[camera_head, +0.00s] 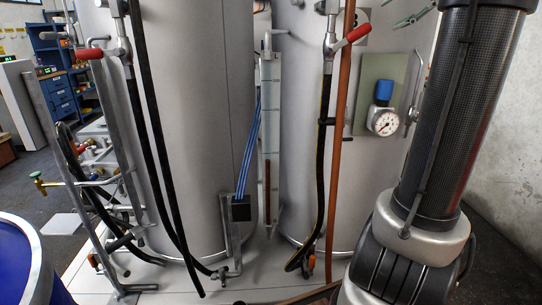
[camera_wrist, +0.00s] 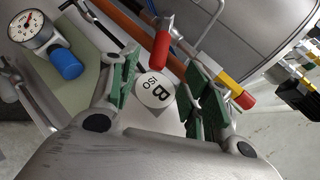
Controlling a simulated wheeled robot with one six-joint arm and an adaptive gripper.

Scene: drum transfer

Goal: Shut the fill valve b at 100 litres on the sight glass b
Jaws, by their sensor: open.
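The red-handled valve (camera_head: 352,33) sits at the top of the right silver tank, its handle tilted up to the right. A sight glass (camera_head: 271,120) stands upright between the tanks. A dark red column shows in its lower part; its figures are too small to read. My gripper (camera_wrist: 163,86), with green pads, is open and empty around the view of the disc, apart from the handle. Only its fingertips show in the head view, upper right.
A round gauge with a blue cap (camera_head: 383,108) is mounted on the right tank. A copper pipe (camera_head: 341,130) and dark hoses hang nearby. Another red-handled valve (camera_head: 88,53) is on the left. A blue drum (camera_head: 22,262) stands at lower left.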

